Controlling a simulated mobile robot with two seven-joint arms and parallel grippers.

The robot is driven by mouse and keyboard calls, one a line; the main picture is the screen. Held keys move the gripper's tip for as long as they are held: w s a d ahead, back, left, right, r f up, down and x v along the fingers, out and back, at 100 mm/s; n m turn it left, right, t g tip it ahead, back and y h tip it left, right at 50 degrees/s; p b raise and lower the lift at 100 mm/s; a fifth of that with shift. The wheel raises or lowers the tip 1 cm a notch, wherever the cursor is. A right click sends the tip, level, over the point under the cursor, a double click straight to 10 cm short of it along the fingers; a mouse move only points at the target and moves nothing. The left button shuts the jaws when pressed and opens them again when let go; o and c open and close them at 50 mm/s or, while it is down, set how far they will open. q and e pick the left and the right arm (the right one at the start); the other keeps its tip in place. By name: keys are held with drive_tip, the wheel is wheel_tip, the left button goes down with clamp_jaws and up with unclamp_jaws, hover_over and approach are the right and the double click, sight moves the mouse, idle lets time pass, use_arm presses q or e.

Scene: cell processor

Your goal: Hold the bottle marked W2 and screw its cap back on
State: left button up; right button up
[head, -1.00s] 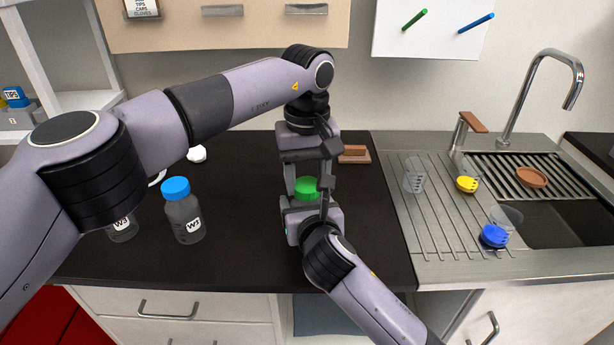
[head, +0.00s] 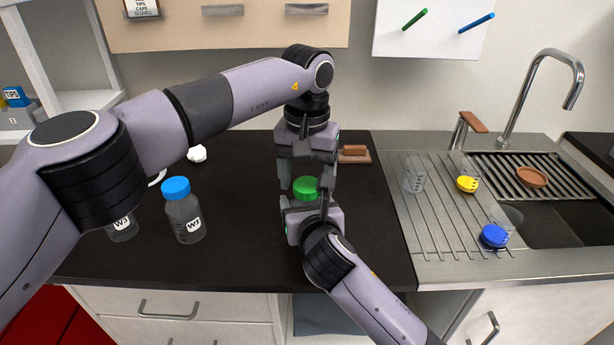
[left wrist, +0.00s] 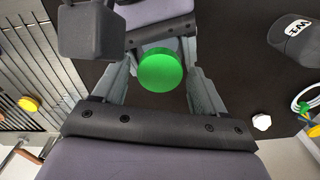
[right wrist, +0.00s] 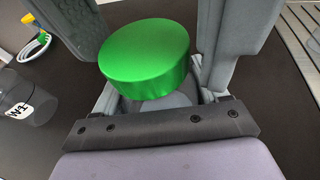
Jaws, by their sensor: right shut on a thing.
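The green cap (head: 305,187) sits between my two grippers over the counter. It also shows in the left wrist view (left wrist: 160,70) and the right wrist view (right wrist: 145,52). The bottle under it is mostly hidden; a grey part shows below the cap in the right wrist view (right wrist: 160,101). No W2 mark is visible. My right gripper (head: 312,207), from the front, is shut on the bottle below the cap. My left gripper (head: 305,182), from behind and above, is open, its fingers on either side of the cap with gaps. I cannot tell whether the cap is threaded.
A blue-capped bottle marked W1 (head: 184,212) stands to the left, with another bottle (head: 122,228) partly behind my left arm. A white object (head: 197,154) and a brown block (head: 354,154) lie farther back. The sink drainer (head: 440,215) is on the right.

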drive_tip(key=shift+f, duration=0.35)
use_arm(q)
drive_tip(key=n, duration=0.5)
drive_tip(key=shift+n, duration=0.7)
drive_tip(key=n, duration=0.2)
drive_tip(key=shift+n, duration=0.4)
drive_tip(key=n, duration=0.3)
drive_tip(key=shift+n, duration=0.3)
